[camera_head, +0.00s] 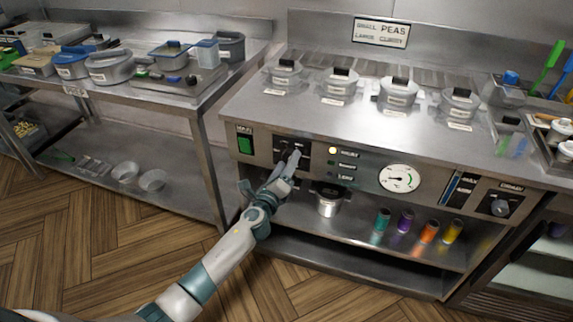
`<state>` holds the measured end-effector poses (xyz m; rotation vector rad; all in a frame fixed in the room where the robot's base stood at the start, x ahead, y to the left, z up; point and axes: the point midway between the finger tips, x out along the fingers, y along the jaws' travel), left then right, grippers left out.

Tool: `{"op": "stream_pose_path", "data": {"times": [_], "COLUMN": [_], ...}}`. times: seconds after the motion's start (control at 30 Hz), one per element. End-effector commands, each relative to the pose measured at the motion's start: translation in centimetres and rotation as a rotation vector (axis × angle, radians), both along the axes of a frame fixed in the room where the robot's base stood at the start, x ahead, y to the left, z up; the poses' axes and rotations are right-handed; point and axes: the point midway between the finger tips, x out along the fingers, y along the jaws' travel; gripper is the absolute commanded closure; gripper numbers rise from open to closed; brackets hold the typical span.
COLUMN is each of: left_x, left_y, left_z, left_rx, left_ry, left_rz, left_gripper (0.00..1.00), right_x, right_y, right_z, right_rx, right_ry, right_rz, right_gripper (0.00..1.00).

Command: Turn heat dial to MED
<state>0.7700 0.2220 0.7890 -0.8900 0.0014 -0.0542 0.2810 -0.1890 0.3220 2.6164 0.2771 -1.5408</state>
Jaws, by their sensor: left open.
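The heat dial sits on a dark plate (304,147) on the front panel of the steel range, left of the indicator lights. My left gripper (291,160) reaches up to this plate from below left. Its fingers are open and in front of the dial, covering most of it. I cannot tell whether they touch the dial or which mark it points to. The labels around it are too small to read. My right gripper is not in view.
A green switch (245,140) is left of the dial. A round gauge (399,179) and another dark knob (500,207) are to the right. A metal pot (329,201) and several coloured cups stand on the shelf below. Lidded pots (341,82) line the top.

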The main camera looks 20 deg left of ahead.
Motion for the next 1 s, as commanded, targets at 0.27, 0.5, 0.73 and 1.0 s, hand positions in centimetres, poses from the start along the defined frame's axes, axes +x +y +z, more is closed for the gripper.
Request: {"op": "stream_pose_path", "data": {"times": [0.27, 0.5, 0.73, 1.0], "left_x": [-0.8, -3.8, -8.3, -13.5], "left_y": [0.1, 0.2, 0.4, 0.6], "left_z": [0.0, -0.1, -0.3, -0.5], "left_rx": [0.0, 0.001, -0.001, -0.001], "left_ry": [-0.001, 0.0, 0.001, 0.001], "left_rz": [-0.001, 0.0, -0.001, -0.002], "left_gripper": [0.45, 0.45, 0.45, 0.45], "right_x": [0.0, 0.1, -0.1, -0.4], "right_y": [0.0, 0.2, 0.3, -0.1], "right_z": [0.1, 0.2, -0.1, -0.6], "right_rx": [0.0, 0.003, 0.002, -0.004], "right_ry": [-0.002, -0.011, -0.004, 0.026], "right_rz": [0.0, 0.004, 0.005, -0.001], "right_gripper": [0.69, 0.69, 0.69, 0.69]}}
